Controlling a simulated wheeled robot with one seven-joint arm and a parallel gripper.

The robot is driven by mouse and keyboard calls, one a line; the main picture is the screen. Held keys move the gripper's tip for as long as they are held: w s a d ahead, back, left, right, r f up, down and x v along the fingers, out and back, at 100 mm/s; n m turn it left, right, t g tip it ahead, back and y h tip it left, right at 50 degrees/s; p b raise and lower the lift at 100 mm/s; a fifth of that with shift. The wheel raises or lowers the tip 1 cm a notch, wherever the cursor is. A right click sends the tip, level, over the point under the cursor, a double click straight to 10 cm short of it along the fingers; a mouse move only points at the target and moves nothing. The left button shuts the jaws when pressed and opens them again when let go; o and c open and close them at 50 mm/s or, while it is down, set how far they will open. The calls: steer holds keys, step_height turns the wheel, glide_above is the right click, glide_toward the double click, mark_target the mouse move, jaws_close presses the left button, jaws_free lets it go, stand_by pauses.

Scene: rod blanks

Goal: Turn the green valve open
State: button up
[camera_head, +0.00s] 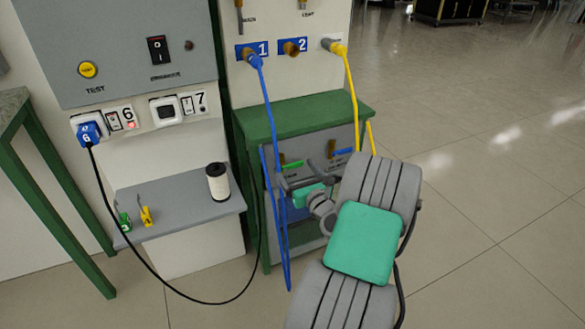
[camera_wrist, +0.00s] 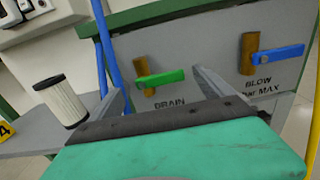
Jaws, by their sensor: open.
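The green valve is a green lever handle (camera_wrist: 162,77) on an upright brass body (camera_wrist: 143,70), above the word DRAIN on a grey panel. The lever lies roughly crosswise to the brass body, pointing right. In the head view the green handle (camera_head: 292,166) shows small, partly behind my arm's end. My gripper (camera_wrist: 160,80) is open and empty, facing the panel. In the wrist view its two fingers stand left and right of the green valve, apparently still short of it. The head view shows my gripper (camera_head: 303,174) close before the panel.
A blue-handled valve (camera_wrist: 278,54), labelled BLOW, sits just right. Blue hoses (camera_head: 270,110) hang left of the valves and a yellow hose (camera_head: 352,85) hangs right. A white filter cartridge (camera_head: 217,183) stands on a grey shelf (camera_head: 185,212). A green bench top (camera_head: 300,115) overhangs the panel.

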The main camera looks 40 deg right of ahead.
mark_target(278, 154)
steer(key=x, duration=0.2)
steer(key=shift+w, duration=0.3)
steer(key=c, duration=1.4)
steer(key=shift+o, duration=0.2)
steer(key=shift+r+n, duration=0.15)
steer(key=shift+n, duration=0.25)
steer(key=n, duration=0.2)
steer(key=shift+r+n+p, duration=0.3)
steer(key=shift+r+p, duration=0.05)
steer(key=shift+p, duration=0.05)
steer(key=n, duration=0.3)
steer(key=r+n, duration=0.1)
steer(key=n, duration=0.1)
steer(key=shift+w+a+n, duration=0.15)
steer(key=shift+a+n, duration=0.15)
steer(key=shift+a, duration=0.1)
steer(key=n, duration=0.3)
steer(key=shift+w+a+r+n+b, duration=0.1)
steer(key=shift+a+r+n+b, duration=0.05)
steer(key=shift+a+n+b, duration=0.2)
steer(key=n+b, duration=0.1)
steer(key=n, duration=0.1)
steer(key=a+n+b, duration=0.1)
steer(key=n, duration=0.2)
steer(key=shift+w+a+r, duration=0.1)
steer(key=shift+w+r, duration=0.05)
steer(key=shift+w, duration=0.05)
steer(key=shift+n, duration=0.35)
